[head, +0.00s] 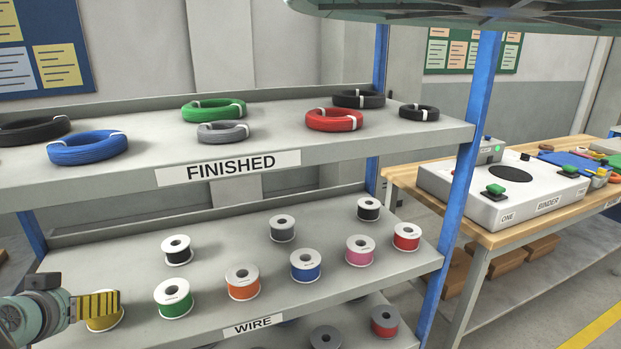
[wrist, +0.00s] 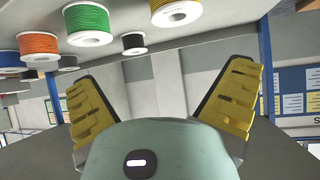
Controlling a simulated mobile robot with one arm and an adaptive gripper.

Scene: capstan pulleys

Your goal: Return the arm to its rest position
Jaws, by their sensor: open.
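My gripper (head: 97,306) shows at the lower left of the head view, in front of the shelf marked WIRE. One yellow ribbed finger shows there, overlapping a yellow spool (head: 104,322). In the wrist view my gripper (wrist: 168,95) has its two yellow fingers spread wide apart, with nothing between them. The wrist picture appears upside down, with the green spool (wrist: 88,24) and the black spool (wrist: 134,44) along its top. The green spool (head: 173,298) stands to the right of the finger in the head view.
The upper shelf (head: 290,185), marked FINISHED, holds several wire coils. The lower shelf (head: 215,315) holds several spools. A blue post (head: 462,170) stands at the right. Beyond it a workbench (head: 475,238) carries a white binder machine (head: 500,195).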

